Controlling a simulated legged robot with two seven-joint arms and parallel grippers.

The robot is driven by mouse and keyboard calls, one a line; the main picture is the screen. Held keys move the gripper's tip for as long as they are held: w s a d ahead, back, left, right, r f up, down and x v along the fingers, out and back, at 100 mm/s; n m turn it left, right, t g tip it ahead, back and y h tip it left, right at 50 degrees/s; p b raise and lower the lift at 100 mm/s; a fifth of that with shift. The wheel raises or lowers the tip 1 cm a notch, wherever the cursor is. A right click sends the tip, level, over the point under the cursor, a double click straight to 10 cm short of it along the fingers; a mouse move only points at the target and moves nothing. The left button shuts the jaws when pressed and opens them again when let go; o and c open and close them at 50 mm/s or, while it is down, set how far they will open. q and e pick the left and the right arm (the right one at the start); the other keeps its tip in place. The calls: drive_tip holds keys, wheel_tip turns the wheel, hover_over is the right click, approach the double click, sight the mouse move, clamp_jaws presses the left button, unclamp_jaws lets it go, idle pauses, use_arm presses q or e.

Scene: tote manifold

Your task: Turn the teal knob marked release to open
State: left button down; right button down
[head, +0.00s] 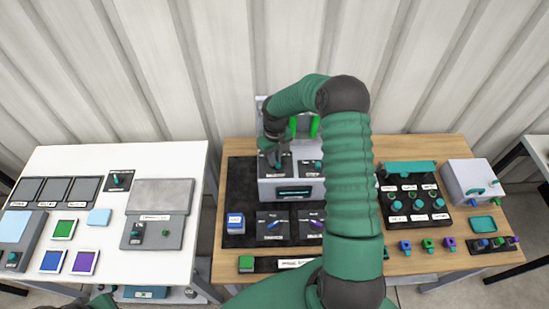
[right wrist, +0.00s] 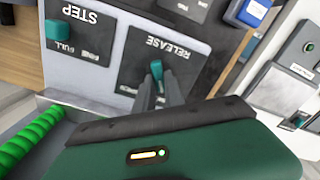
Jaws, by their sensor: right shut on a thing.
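The teal release knob (right wrist: 157,70) stands on a black plate labelled RELEASE (right wrist: 172,50), upside down in the right wrist view. The plate is on the top face of a grey box (head: 266,190) on the wooden table. My right gripper (right wrist: 160,92) is shut on the knob, with its two grey fingers at the knob's near end. In the head view, my right gripper (head: 274,155) reaches down over the box's left plate and hides most of the knob. My left gripper is not in view.
A second teal knob (right wrist: 57,30), marked STEP, sits beside the RELEASE plate. Green ribbed bars (head: 314,127) rise behind it. A blue block (head: 235,222) stands left of the box's front. My right arm covers the table's middle. A white table (head: 120,160) stands left.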

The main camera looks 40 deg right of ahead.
drive_tip(key=m+b, duration=0.1)
drive_tip(key=m, duration=0.2)
drive_tip(key=shift+d, duration=0.15)
drive_tip(key=m+b, duration=0.1)
drive_tip(key=m, duration=0.2)
drive_tip(key=shift+m, duration=0.4)
drive_tip(key=m+b, duration=0.1)
drive_tip(key=m, duration=0.2)
drive_tip(key=shift+d, duration=0.1)
drive_tip(key=shift+r+m, duration=0.1)
drive_tip(key=shift+m, duration=1.8)
drive_tip(key=c, duration=1.4)
unclamp_jaws()
drive_tip(key=shift+s, duration=0.1)
drive_tip(key=shift+c, duration=0.2)
